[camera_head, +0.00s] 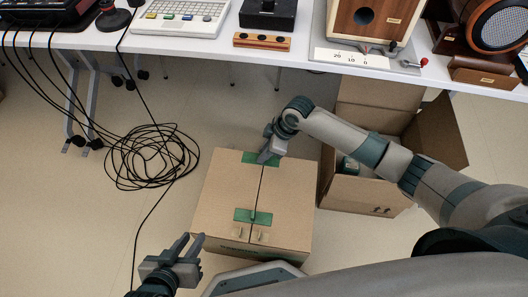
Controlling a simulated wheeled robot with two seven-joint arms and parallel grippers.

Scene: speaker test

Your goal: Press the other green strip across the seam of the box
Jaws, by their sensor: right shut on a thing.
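A closed brown cardboard box (218,192) stands on the floor, with a dark seam running down the middle of its top. One green strip (248,156) lies at the far edge of the top, at the seam; my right gripper partly hides it. Another green strip (242,214) lies across the seam near the front edge. My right gripper (263,157) points down at the far strip and is shut on it; the fingertip contact is small in view. My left gripper (191,239) is open and empty, off the box's near left corner.
An open cardboard box (365,195) with something inside stands right of the closed box, under my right arm. Coiled black cables (150,157) lie on the floor at left. A white table (200,47) with speakers and equipment spans the back.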

